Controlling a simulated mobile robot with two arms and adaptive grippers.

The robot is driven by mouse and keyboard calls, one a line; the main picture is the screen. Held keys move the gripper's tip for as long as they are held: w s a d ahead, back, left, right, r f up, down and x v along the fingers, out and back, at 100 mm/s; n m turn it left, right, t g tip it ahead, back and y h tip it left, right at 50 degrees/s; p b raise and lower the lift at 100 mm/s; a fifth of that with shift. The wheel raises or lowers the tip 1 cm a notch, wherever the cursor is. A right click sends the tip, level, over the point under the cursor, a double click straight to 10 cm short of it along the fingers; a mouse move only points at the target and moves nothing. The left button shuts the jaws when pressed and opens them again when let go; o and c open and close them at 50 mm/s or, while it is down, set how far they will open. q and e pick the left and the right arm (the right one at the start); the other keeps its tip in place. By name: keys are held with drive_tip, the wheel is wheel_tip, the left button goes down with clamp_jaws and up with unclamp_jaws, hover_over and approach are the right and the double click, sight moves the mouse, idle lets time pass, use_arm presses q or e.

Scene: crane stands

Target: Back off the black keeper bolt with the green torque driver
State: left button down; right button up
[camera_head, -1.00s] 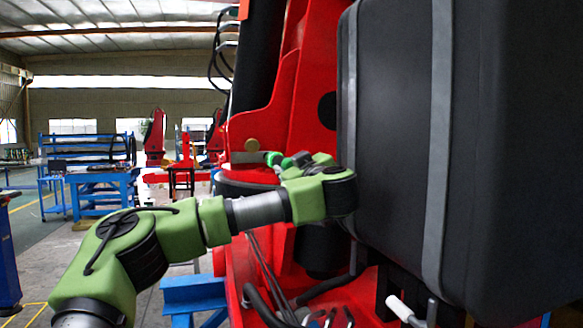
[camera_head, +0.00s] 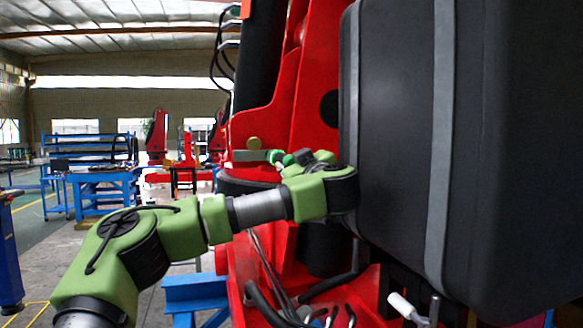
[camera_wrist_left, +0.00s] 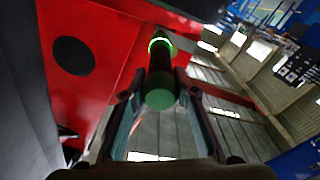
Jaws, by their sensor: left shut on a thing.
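The green torque driver (camera_wrist_left: 160,95) is in my left gripper (camera_wrist_left: 160,86), its green butt end toward the camera in the left wrist view. A bright green ring glows around its far end, close to the red crane structure (camera_wrist_left: 100,50). In the head view the driver (camera_head: 277,157) shows as a small green and dark piece beyond my left wrist, beside the red column. The left fingers (camera_head: 291,163) are mostly hidden there by the wrist. I cannot make out the black keeper bolt; the driver's far tip is also unclear. My right gripper is not in view.
A large black case with grey straps (camera_head: 395,130) stands close at the right of my left wrist. Hoses and a white-tipped lever (camera_head: 405,306) are below. Blue workbenches (camera_head: 98,185) stand farther left.

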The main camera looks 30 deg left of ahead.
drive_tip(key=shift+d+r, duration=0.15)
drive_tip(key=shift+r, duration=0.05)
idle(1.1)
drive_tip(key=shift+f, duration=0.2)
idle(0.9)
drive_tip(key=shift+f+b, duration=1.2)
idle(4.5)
